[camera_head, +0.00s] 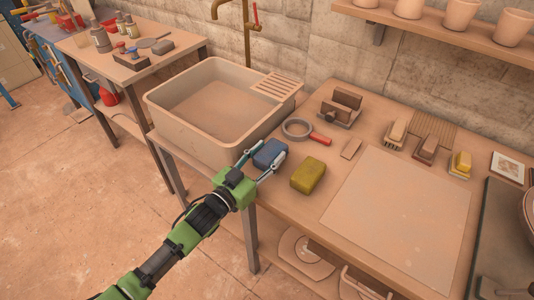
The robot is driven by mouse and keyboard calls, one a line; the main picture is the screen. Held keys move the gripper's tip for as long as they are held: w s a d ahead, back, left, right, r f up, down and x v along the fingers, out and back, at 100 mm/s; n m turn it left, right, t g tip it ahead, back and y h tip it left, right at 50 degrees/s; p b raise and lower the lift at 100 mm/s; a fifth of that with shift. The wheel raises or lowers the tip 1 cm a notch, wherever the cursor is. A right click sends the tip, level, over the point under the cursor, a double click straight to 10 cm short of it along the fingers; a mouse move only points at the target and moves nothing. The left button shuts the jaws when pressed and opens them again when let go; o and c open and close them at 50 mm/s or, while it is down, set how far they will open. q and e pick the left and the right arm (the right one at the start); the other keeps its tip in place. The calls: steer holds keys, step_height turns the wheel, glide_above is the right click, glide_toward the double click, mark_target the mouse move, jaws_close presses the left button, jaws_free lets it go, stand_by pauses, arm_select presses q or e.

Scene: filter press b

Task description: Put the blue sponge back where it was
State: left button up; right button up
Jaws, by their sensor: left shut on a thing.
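The blue sponge (269,153) is between the fingers of my left gripper (264,160), over the worktop just right of the sink's front corner. The gripper is shut on it. I cannot tell whether the sponge rests on the worktop or hangs slightly above it. A yellow-green sponge (308,175) lies on the worktop just right of the gripper, apart from it. My right gripper is not in view.
The sink (180,127) stands left of the sponge. A pale board (400,205) covers the worktop's middle. Brushes (396,133) and a small block (351,148) stand further back. Pots line a wall shelf (440,29).

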arm_select(q)
steer(key=o, duration=0.6)
steer(key=shift+f, duration=0.15)
steer(key=shift+c, duration=0.2)
steer(key=o, duration=0.4)
steer(key=shift+s+a, duration=0.1)
steer(key=b+v, duration=0.1)
steer(key=v, duration=1)
steer(key=shift+s+a+r, duration=0.15)
steer(key=shift+s+r, duration=0.05)
steer(key=shift+s, duration=0.1)
